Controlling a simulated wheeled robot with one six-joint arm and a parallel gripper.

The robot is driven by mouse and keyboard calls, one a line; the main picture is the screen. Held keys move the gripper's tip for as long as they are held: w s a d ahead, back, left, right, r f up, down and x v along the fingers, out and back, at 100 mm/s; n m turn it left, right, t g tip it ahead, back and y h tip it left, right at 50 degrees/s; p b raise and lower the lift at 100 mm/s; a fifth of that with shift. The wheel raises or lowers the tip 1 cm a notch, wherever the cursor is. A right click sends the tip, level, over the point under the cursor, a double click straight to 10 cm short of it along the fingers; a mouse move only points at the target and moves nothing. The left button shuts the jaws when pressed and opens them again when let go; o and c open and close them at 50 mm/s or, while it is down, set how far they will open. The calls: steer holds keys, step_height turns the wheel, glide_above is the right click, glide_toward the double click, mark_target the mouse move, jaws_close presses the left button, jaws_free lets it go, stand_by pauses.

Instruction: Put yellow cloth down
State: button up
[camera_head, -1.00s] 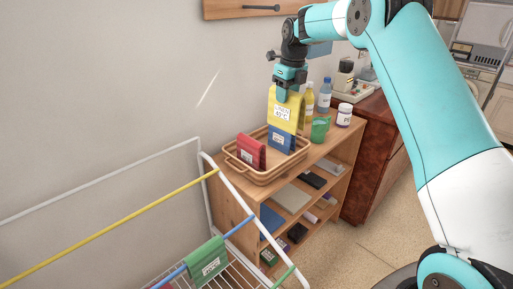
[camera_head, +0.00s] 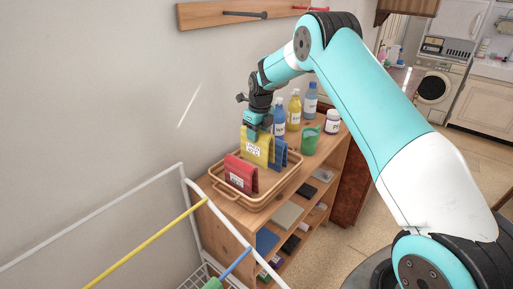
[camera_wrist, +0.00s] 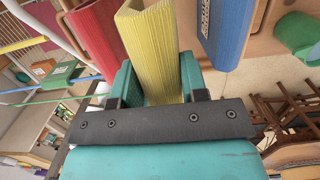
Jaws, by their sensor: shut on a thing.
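The yellow cloth (camera_head: 256,148) is folded, with a white label on its front. My gripper (camera_head: 257,128) is shut on its upper part and holds it upright over the tan tray (camera_head: 262,203), between a red cloth (camera_head: 239,174) and a blue cloth (camera_head: 279,154). I cannot tell whether its lower edge touches the tray floor. In the wrist view the yellow cloth (camera_wrist: 151,50) stands between the fingers, with the red cloth (camera_wrist: 95,35) to its left and the blue cloth (camera_wrist: 226,30) to its right.
The tray stands on a wooden shelf unit (camera_head: 333,160). Behind it are a green cup (camera_head: 309,139), a yellow bottle (camera_head: 294,112), blue bottles (camera_head: 310,102) and a white jar (camera_head: 332,122). A white drying rack (camera_head: 190,205) stands at front left. A wall board (camera_head: 222,14) hangs above.

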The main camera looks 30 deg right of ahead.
mark_target(257, 151)
step_height(257, 151, down, 7)
steer(key=shift+d+p, duration=0.1)
steer(key=shift+p, duration=0.95)
steer(key=shift+f, duration=0.3)
steer(key=shift+f, duration=0.2)
steer(key=o, duration=0.8)
steer(key=shift+c, duration=0.2)
steer(key=shift+r, duration=0.1)
